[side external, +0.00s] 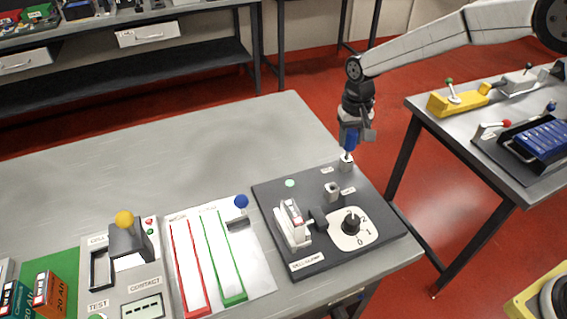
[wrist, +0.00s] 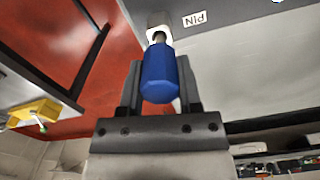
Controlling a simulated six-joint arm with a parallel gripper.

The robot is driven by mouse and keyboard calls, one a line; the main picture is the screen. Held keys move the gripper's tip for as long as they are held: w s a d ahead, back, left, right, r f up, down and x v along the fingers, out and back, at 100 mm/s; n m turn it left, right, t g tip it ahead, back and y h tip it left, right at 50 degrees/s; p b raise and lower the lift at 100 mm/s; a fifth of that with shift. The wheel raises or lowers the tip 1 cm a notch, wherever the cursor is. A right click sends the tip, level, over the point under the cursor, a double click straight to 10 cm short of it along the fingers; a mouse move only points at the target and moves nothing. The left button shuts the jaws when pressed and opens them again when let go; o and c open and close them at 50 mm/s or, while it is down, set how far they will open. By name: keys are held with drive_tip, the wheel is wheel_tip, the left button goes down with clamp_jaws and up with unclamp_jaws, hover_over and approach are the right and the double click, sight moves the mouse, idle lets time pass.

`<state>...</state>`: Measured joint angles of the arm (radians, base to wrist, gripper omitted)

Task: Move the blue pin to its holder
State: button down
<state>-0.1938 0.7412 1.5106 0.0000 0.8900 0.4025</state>
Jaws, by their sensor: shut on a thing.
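The blue pin has a blue handle (side external: 350,139) and a thin metal shaft below it; in the wrist view the handle (wrist: 160,75) fills the space between the fingers. My gripper (side external: 353,130) is shut on the handle, also in the wrist view (wrist: 158,88), and holds the pin about upright. The pin's holder (side external: 346,163) is a small light metal block at the back right of the dark panel, by a label reading PIN. The shaft's lower end is at the holder's top; I cannot tell how deep it sits.
The dark panel (side external: 268,215) also carries a second metal block (side external: 332,191), a white lever switch (side external: 292,222) and a black rotary knob (side external: 351,222). Red and green strips lie left of it. The grey table (side external: 160,150) behind is clear.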

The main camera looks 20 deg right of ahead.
sight(349, 146)
drive_tip(key=shift+f, duration=1.65)
drive_tip(key=shift+c, duration=1)
unclamp_jaws()
drive_tip(key=shift+r, duration=0.1)
drive_tip(key=shift+r, duration=3.85)
drive_tip(key=s+d+f+n+t, duration=0.1)
drive_tip(key=s+d, duration=0.4)
drive_tip(key=s, duration=0.6)
drive_tip(key=s+d+n+t, duration=0.1)
drive_tip(key=s+d, duration=0.4)
drive_tip(key=s, duration=0.7)
drive_tip(key=shift+f+t, duration=0.3)
drive_tip(key=shift+f, duration=0.05)
